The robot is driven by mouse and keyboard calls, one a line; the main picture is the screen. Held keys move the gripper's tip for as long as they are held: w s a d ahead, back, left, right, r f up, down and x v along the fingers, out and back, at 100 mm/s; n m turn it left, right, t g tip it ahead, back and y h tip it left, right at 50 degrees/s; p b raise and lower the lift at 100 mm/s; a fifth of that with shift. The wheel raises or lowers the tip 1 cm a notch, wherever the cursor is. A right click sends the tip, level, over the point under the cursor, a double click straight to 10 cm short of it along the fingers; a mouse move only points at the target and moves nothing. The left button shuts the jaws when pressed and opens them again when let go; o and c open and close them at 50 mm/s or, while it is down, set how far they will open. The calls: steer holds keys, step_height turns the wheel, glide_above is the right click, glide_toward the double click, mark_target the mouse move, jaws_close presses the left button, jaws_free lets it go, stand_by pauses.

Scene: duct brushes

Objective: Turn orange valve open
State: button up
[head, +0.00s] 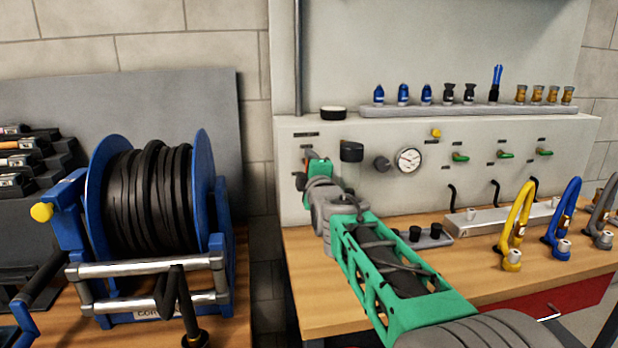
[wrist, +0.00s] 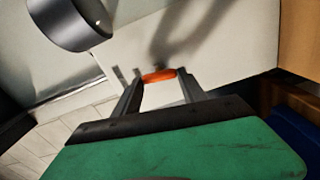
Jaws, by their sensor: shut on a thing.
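The orange valve handle (wrist: 159,76) sits on the pale panel and shows between the fingertips of my gripper (wrist: 160,84) in the wrist view. My gripper is shut on the handle, with one finger at each end of it. In the head view my green and grey arm reaches to the left part of the panel, where my gripper (head: 310,165) meets it. There the orange handle is mostly hidden behind my gripper, so its angle is hard to tell.
A gauge (head: 410,160) and green-handled valves (head: 460,156) are further right. A blue hose reel (head: 150,200) stands left. Coloured hose fittings (head: 516,225) stand on the wooden bench (head: 310,310).

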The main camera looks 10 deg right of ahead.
steer(key=shift+f+n+b, duration=0.1)
steer(key=shift+n+b, duration=0.4)
steer(key=shift+n, duration=0.3)
steer(key=o, duration=1.4)
steer(key=shift+c, duration=0.2)
steer(key=s, duration=0.7)
steer(key=shift+s, duration=0.35)
